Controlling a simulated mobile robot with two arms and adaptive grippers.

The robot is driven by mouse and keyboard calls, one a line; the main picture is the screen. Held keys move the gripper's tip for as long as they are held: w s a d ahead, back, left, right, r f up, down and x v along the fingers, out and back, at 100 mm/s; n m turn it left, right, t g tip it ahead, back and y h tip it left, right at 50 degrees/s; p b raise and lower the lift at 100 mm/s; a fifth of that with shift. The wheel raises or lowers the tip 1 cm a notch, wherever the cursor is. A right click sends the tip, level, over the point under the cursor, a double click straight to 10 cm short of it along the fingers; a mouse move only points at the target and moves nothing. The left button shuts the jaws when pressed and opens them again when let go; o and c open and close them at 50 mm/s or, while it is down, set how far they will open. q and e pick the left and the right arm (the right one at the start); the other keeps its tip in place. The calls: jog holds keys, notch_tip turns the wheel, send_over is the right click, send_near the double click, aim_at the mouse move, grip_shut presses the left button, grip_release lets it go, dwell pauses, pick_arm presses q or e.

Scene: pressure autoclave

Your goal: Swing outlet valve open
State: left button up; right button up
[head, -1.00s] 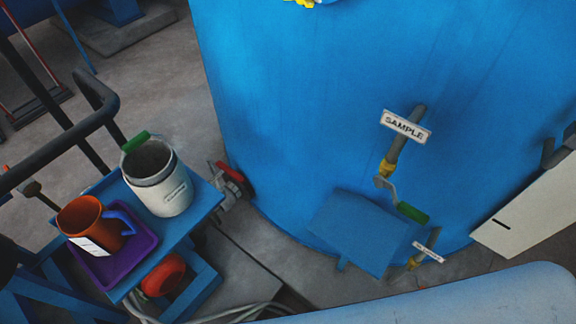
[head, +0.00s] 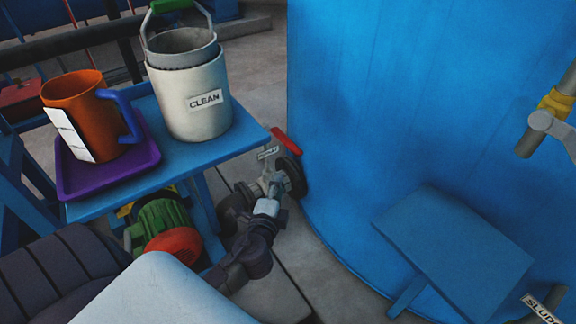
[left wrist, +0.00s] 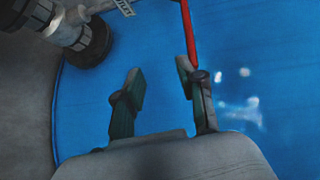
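The outlet valve's red handle (head: 287,142) sticks out low at the left side of the blue tank, beside the clean bucket's table. A small tag (head: 267,153) hangs by it; its lettering is hard to read. My left gripper (head: 272,188) is down at the valve, just below the handle. In the left wrist view the red handle (left wrist: 187,35) comes down from the top edge to the right finger of my left gripper (left wrist: 163,85). The fingers stand apart, with blue tank between them. I cannot tell whether the finger touches the handle. My right gripper is not in view.
A blue side table (head: 95,208) holds a white bucket (head: 200,100) marked CLEAN and a purple tray (head: 150,172) with an orange jug (head: 85,115). The big blue tank (head: 400,110) fills the right, with a slanted blue plate (head: 455,250) low on it. Dark pipework (left wrist: 85,40) shows upper left in the wrist view.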

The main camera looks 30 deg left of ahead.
pick_arm(q)
notch_tip(320, 180, up, 3)
jog(key=t, duration=0.1)
jog(key=b, duration=0.1)
send_near(287, 140)
jog(key=w, duration=0.1)
jog(key=w+f, duration=0.1)
jog(key=shift+w+a+y, duration=0.3)
jog(key=shift+w+y, duration=0.05)
jog(key=shift+y, duration=0.05)
jog(key=x, duration=0.5)
jog(key=shift+w+a+b, duration=0.15)
jog(key=shift+w+b, duration=0.2)
jog(key=shift+w+a, duration=0.25)
jog(key=shift+w, duration=0.35)
pick_arm(e)
jog(key=w+a+r+t, duration=0.1)
jog(key=w+r+t, duration=0.2)
jog(key=r, duration=0.2)
jog(key=shift+w+a+y, duration=0.25)
jog(key=shift+w+y, duration=0.15)
pick_arm(q)
grip_shut()
